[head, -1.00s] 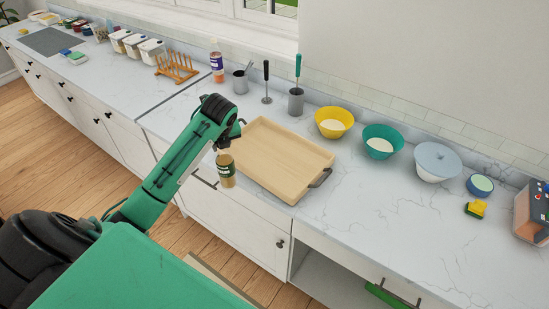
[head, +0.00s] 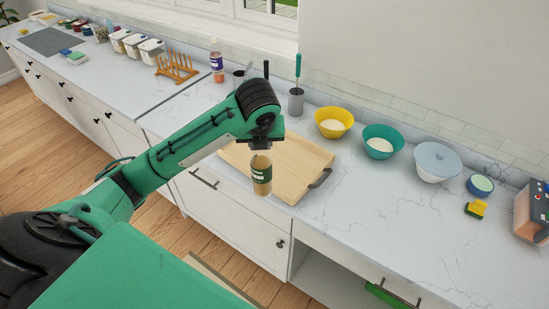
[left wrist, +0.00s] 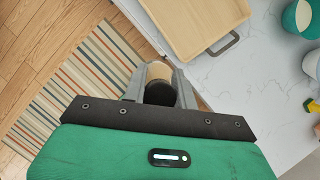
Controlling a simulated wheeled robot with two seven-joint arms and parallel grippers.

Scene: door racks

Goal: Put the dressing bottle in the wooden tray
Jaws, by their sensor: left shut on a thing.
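The dressing bottle (head: 262,177) has a tan body and a dark green label. My left gripper (head: 261,148) is shut on its upper end and holds it upright in the air. In the head view the bottle overlaps the front part of the wooden tray (head: 301,162), which lies on the counter. In the left wrist view the bottle (left wrist: 160,77) is between the fingers of the left gripper (left wrist: 161,88), and the tray (left wrist: 195,22) lies beyond it. The bottle appears in front of the tray's near edge. My right gripper is in neither view.
The counter (head: 370,225) at the front right is clear.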

